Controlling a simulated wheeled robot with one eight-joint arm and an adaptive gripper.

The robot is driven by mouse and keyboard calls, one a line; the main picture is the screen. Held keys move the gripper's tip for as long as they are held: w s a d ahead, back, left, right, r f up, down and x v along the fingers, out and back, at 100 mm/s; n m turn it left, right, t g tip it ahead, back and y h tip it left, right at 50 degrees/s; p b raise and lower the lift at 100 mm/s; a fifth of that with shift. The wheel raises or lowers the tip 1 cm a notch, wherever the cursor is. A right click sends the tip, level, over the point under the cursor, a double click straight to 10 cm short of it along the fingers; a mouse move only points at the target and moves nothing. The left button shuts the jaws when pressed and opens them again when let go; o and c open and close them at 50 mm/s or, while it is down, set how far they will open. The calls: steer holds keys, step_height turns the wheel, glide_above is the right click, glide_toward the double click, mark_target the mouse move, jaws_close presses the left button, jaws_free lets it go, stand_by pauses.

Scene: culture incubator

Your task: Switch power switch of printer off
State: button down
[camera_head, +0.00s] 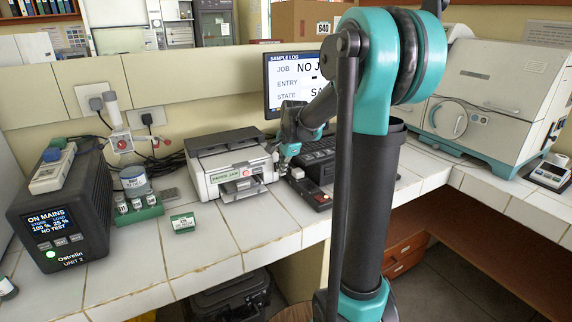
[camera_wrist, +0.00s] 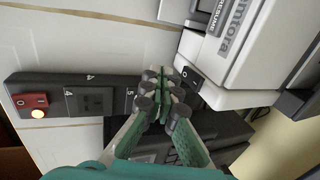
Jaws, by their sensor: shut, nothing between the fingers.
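The printer (camera_head: 228,155) is a white and dark box on the tiled bench, with a "PAPER JAM" display on its front; its pale body (camera_wrist: 245,45) fills the upper right of the wrist view. A black rocker power switch (camera_wrist: 192,76) with white marks sits on the printer's side, just beyond my fingertips. My gripper (camera_head: 283,164) is at the printer's right side. In the wrist view my gripper (camera_wrist: 162,82) is shut and empty, its tips close to the switch. I cannot tell whether they touch it. The fingers partly cover the switch, and its position is unclear.
A black power strip (camera_wrist: 75,98) with a red switch (camera_wrist: 30,101) lies beside the printer. A keyboard (camera_head: 322,166) and monitor (camera_head: 291,84) stand to the right. A UPS unit (camera_head: 62,205) and a green tube rack (camera_head: 140,213) stand left.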

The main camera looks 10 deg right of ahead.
steer(key=shift+w+a+f, duration=0.1)
steer(key=shift+w+a, duration=0.1)
steer(key=shift+w, duration=0.4)
steer(key=shift+w+a+f, duration=0.1)
steer(key=shift+w+a, duration=0.1)
steer(key=shift+w, duration=0.4)
steer(key=shift+w+f, duration=0.1)
steer(key=shift+w, duration=0.15)
steer(key=shift+a, duration=0.1)
steer(key=shift+r, duration=0.85)
